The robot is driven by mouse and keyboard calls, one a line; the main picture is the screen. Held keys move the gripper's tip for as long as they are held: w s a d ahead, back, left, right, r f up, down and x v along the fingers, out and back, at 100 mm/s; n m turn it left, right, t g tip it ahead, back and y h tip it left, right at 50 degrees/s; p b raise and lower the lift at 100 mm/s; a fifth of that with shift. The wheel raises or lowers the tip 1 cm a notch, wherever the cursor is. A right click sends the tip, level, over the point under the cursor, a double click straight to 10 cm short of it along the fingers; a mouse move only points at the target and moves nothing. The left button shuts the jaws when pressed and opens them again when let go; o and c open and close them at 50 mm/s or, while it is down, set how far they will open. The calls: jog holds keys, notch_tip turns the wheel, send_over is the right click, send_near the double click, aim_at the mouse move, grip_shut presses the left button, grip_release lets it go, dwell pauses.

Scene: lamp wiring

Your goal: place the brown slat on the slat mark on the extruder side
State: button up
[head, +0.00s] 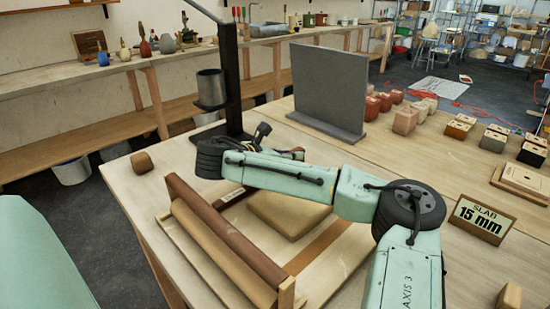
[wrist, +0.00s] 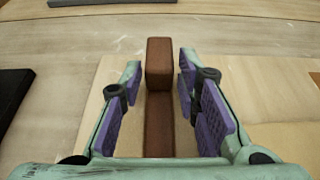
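In the wrist view, my gripper (wrist: 160,75) is open, its purple-padded fingers on either side of a brown slat (wrist: 158,125). Light surface shows between the slat and the fingers, so they look apart from it. A raised brown block-like end (wrist: 160,65) lies between the fingertips; I cannot tell whether it belongs to the same slat. In the head view, a long red-brown bar (head: 225,230) lies along the board's left side. A flat brown strip (head: 318,245) crosses the board's near right; I cannot tell whether it is a slat or a mark. My arm hides the gripper there.
A clay slab (head: 288,213) lies on the board, beside a tan bar (head: 222,255). The black extruder stand (head: 232,75) and a grey upright panel (head: 328,90) stand behind. A "SLAB 15 mm" sign (head: 482,219) is at right. A brown cube (head: 142,162) sits at left.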

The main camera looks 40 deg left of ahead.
jog(key=b+v, duration=0.2)
jog(key=v, duration=0.9)
jog(key=shift+s, duration=0.2)
